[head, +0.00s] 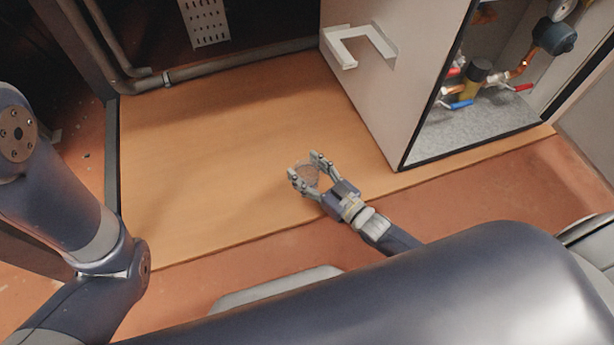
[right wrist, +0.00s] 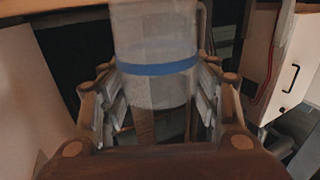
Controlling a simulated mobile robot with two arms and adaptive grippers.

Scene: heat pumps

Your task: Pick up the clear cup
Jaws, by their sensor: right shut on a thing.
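The clear cup (right wrist: 155,90) is see-through with a blue band around it. In the right wrist view it stands between the two fingers of my right gripper (right wrist: 160,105), which is shut on it. In the head view the cup (head: 308,175) is small and faint between the fingertips of my right gripper (head: 306,172), over the front part of the wooden board. I cannot tell from these views whether the cup touches the board. My left arm shows at the left of the head view, but its gripper is out of view.
The orange-brown board (head: 220,150) is otherwise bare, with free room left of my right gripper. A white cabinet (head: 385,85) with a bracket-shaped handle stands at the right, with pipes and valves (head: 480,80) inside. A pipe (head: 240,65) runs along the board's back edge.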

